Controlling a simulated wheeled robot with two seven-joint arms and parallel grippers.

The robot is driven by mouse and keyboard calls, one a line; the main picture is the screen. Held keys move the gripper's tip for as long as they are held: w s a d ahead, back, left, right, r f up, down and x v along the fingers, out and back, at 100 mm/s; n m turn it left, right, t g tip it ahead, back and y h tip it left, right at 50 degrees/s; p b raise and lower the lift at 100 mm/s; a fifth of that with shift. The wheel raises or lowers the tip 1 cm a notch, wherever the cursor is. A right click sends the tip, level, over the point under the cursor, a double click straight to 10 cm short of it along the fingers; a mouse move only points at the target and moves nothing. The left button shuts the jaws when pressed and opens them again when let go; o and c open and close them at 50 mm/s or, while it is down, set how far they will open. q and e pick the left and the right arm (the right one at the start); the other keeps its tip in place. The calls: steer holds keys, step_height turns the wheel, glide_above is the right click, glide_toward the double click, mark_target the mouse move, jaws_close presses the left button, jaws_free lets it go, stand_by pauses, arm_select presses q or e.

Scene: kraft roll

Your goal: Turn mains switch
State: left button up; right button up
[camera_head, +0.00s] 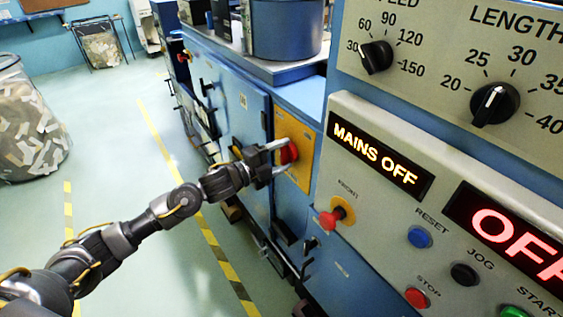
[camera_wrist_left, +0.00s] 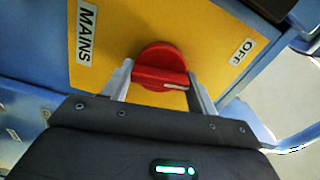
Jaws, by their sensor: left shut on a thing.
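The mains switch is a red rotary knob (camera_head: 289,153) on a yellow plate (camera_head: 305,143) on the side of the blue cabinet. In the left wrist view the red knob (camera_wrist_left: 160,62) sits on the yellow plate (camera_wrist_left: 205,30) between the labels MAINS and OFF. My left gripper (camera_head: 284,158) reaches the knob, with one finger on each side of it; in the wrist view the gripper (camera_wrist_left: 160,82) is shut on the knob's grip bar. A display (camera_head: 380,160) on the panel reads MAINS OFF. My right gripper is not in view.
The grey control panel (camera_head: 450,180) at the right carries dials, several buttons and a red OFF display (camera_head: 510,230). A red front knob (camera_head: 328,220) sticks out at its left edge. A clear bin of paper scraps (camera_head: 30,130) stands at the left. Green floor with yellow-black tape is open between.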

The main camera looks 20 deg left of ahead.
arm_select(q)
steer(key=m+b, duration=0.4)
steer(key=b, duration=0.1)
steer(key=m+b, duration=0.2)
steer(key=m, duration=0.1)
steer(key=shift+f+b, duration=0.35)
steer(key=shift+f, duration=0.05)
steer(key=m+b, duration=0.2)
steer(key=b, duration=0.1)
steer(key=shift+r+m, duration=0.1)
steer(key=shift+m, duration=0.3)
steer(key=shift+m+b, duration=0.5)
steer(key=shift+b, duration=0.05)
steer(key=shift+r, duration=0.1)
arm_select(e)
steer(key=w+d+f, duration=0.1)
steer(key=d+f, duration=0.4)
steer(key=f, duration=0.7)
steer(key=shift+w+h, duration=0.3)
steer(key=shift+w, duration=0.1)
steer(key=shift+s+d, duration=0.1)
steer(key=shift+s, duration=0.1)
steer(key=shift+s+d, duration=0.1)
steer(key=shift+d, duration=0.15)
